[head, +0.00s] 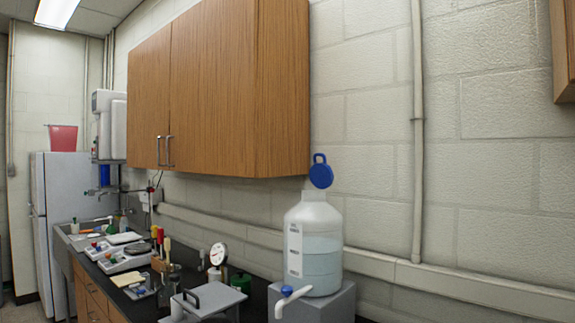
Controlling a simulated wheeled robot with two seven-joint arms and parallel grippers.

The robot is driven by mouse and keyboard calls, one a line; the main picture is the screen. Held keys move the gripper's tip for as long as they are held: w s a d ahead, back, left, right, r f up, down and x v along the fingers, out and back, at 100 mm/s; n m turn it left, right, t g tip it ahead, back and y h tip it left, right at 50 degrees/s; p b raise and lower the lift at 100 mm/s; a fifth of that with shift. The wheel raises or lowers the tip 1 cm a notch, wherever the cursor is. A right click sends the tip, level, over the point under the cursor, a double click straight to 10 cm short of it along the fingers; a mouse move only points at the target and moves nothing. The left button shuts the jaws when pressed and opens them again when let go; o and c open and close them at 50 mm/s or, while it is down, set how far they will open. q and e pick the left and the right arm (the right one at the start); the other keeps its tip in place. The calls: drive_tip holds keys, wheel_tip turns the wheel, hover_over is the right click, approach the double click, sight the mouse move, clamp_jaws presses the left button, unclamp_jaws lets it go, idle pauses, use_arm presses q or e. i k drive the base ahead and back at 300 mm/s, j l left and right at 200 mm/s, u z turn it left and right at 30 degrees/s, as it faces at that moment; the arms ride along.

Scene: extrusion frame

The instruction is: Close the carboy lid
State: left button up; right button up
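The carboy (313,247) is a translucent white jug on a grey block, partly filled with pale blue liquid. Its blue lid (321,174) stands up open above the neck, with a ring-shaped loop at its top. A white spigot with a blue knob (287,290) sticks out low at the carboy's front left. Neither of my grippers shows in the head view.
The grey block (340,306) stands on a black bench along the wall. A grey box with a black handle (208,298), a dial gauge (218,254) and several small lab items crowd the bench to the left. A wooden wall cabinet (215,95) hangs above, ending close to the lid's left.

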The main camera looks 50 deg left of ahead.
sight(321, 175)
drive_tip(key=u, duration=1.3)
drive_tip(key=i+j, duration=0.2)
drive_tip(key=j, duration=0.15)
drive_tip(key=i+j+z, duration=0.4)
drive_tip(key=j, duration=0.15)
drive_tip(key=j+z, duration=0.2)
drive_tip(key=i+j+z, duration=0.2)
drive_tip(key=j, duration=0.2)
drive_tip(key=k, duration=0.05)
